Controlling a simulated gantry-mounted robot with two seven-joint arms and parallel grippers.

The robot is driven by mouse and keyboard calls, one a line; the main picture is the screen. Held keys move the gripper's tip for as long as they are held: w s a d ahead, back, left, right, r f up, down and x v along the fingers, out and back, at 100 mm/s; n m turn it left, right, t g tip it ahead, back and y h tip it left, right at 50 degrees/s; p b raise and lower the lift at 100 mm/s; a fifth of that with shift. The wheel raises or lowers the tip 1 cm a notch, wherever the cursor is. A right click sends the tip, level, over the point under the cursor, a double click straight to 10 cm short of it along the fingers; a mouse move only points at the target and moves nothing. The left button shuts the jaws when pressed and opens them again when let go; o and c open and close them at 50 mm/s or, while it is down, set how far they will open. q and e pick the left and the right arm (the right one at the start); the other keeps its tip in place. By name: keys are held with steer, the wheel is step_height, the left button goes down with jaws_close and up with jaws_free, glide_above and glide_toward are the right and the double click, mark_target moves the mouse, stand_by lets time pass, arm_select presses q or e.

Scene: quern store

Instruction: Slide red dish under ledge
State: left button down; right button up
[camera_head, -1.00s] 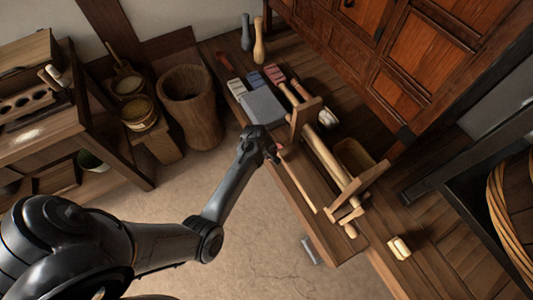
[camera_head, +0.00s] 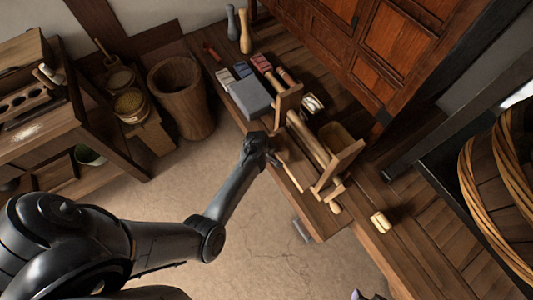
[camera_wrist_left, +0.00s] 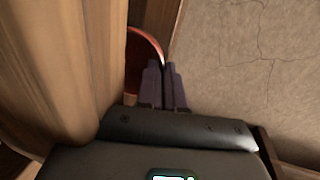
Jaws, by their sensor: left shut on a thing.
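A red dish (camera_wrist_left: 139,62) shows in the left wrist view as a curved red piece with a pale rim, partly hidden by my fingers and a wooden surface. My left gripper (camera_wrist_left: 165,82) is shut on its edge. In the head view my left gripper (camera_head: 272,158) is at the bench's front edge, and I cannot make out the dish there. Which part of the bench (camera_head: 322,222) is the ledge is unclear. A small purple-grey shape (camera_head: 366,295) at the bottom edge may be my right gripper; its jaws cannot be read.
A wooden frame with a roller (camera_head: 308,140) stands on the bench, behind a thin wooden stick (camera_head: 290,175). A grey block (camera_head: 250,98) and several small blocks lie behind. A pale block (camera_head: 380,222) sits at right. The floor (camera_head: 250,245) in front is clear.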

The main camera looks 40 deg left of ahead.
arm_select(q)
steer(key=shift+d, duration=0.25)
steer(key=c, duration=1.2)
jaws_free()
steer(key=shift+d, duration=0.1)
steer(key=shift+r, duration=0.15)
steer(key=p+v, duration=0.6)
steer(key=v, duration=0.4)
steer(key=shift+r, duration=0.25)
steer(key=shift+s, duration=0.15)
